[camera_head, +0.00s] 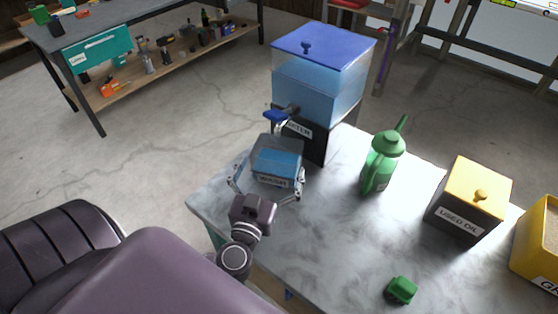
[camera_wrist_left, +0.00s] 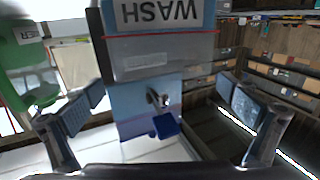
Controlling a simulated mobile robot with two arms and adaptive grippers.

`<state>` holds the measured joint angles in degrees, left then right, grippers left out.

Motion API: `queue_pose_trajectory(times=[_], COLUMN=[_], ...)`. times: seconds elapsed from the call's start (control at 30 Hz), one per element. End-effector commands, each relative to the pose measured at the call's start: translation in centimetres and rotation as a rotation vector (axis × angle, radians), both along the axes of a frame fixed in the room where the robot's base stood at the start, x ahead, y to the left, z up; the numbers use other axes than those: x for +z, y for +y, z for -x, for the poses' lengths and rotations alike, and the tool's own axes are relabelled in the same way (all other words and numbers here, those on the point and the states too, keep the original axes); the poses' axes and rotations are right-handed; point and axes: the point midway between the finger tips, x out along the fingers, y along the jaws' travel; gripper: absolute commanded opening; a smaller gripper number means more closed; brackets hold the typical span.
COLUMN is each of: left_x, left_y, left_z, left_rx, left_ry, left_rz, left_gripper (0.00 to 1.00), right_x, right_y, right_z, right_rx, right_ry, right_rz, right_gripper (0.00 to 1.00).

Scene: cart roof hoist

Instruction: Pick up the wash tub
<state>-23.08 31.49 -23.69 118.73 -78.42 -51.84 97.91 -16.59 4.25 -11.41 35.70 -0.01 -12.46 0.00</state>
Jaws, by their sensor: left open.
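The wash tub (camera_head: 277,160) is a clear grey box with blue water in it and a WASH label. It is at the near left corner of the marble table, below the blue tap handle of the water tank. In the left wrist view the tub (camera_wrist_left: 155,55) fills the top middle, its label upside down. My left gripper (camera_head: 268,184) is open, its fingers spread to either side of the tub's near face. In the left wrist view the gripper (camera_wrist_left: 160,108) shows clear gaps on both sides, and finger contact is not visible. My right gripper is not in view.
The blue-lidded water tank (camera_head: 322,85) stands right behind the tub.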

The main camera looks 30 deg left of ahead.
Motion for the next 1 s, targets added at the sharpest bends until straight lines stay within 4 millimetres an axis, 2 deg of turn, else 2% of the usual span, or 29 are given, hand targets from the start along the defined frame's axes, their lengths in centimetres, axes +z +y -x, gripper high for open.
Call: queue_pose_trajectory(times=[0.03,0.1,0.2,0.37,0.57,0.8,1.0], left_x=[0.4,0.4,0.5,0.6,0.1,0.0,0.0], left_y=[0.2,0.4,0.8,1.7,2.2,2.3,2.2], left_z=[-0.6,-1.2,-2.2,-4.2,-5.9,-6.0,-6.0], left_rx=[0.0,0.0,0.0,0.002,0.003,0.002,0.002], left_ry=[-0.002,-0.001,-0.001,-0.001,0.001,0.002,0.002], left_rz=[-0.002,-0.003,-0.003,-0.003,-0.001,0.0,0.0], left_gripper=[1.0,1.0,1.0,1.0,1.0,1.0,0.79], right_x=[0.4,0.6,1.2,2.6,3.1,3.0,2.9], right_y=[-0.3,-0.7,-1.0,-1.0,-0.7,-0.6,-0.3], right_z=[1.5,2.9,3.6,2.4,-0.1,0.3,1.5], right_rx=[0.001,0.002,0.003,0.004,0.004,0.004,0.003], right_ry=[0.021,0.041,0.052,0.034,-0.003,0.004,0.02], right_rz=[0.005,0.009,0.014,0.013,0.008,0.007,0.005], right_gripper=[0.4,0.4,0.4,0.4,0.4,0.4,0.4])
